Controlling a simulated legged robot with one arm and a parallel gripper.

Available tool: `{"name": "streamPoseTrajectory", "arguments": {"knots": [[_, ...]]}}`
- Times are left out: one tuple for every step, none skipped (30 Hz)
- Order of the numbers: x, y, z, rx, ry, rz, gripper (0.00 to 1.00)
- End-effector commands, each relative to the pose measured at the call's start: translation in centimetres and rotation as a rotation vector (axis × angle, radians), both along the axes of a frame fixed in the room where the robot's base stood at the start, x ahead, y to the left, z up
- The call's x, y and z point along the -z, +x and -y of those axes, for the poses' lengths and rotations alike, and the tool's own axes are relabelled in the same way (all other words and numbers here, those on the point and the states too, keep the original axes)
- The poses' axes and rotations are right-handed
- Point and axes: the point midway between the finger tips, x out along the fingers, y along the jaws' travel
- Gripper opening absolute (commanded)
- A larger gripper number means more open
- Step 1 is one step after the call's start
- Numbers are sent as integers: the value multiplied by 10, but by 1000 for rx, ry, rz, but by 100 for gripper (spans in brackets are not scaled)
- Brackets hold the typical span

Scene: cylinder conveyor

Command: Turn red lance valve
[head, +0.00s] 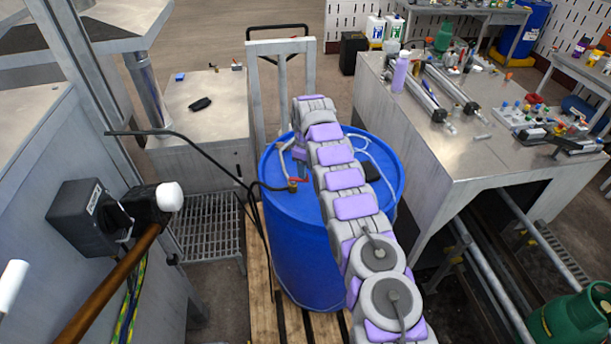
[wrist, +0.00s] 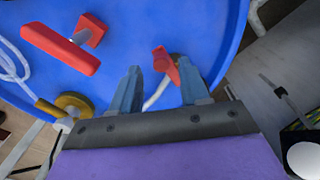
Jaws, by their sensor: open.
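A small red valve handle (wrist: 165,66) with a brass-coloured part beside it shows in the wrist view above the blue drum top. My gripper (wrist: 157,72) is open, with one finger on each side of this handle; I cannot tell whether either finger touches it. In the head view, a red handle (head: 293,180) sits on a brass fitting at the drum's left rim. The blue drum (head: 300,250) stands upright, partly hidden by my arm. My fingers are not clearly seen in the head view. A larger red bar (wrist: 60,49) and a red block (wrist: 92,29) lie left of my fingers.
A black hose (head: 225,172) runs to the drum's left rim. A pale hose (wrist: 12,60) curves over the drum top. A steel table (head: 470,150) with tools and bottles stands at right, and a metal bench (head: 215,110) at left. A control box (head: 85,215) stands nearer left.

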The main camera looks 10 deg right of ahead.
Motion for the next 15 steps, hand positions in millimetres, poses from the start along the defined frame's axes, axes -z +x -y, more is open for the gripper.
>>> {"name": "streamPoseTrajectory", "arguments": {"knots": [[6, -1, 0, 0, 0, -4, 45], [9, -1, 0, 0, 0, -4, 45], [12, -1, 0, 0, 0, -4, 45], [14, -1, 0, 0, 0, -4, 45], [16, -1, 0, 0, 0, -4, 45], [18, -1, 0, -1, 0, -2, 45], [19, -1, 0, -1, 0, -2, 45], [20, -1, -1, -1, 1, -1, 45], [20, -1, -1, -1, 0, 0, 45], [21, -1, -1, -1, 1, 1, 45], [21, -1, -1, -1, 1, 1, 45], [21, -1, -1, -1, 1, 1, 45], [21, -1, -1, -1, 1, 1, 45], [21, -1, -1, -1, 1, 1, 45], [21, -1, -1, -1, 1, 1, 45]]}}
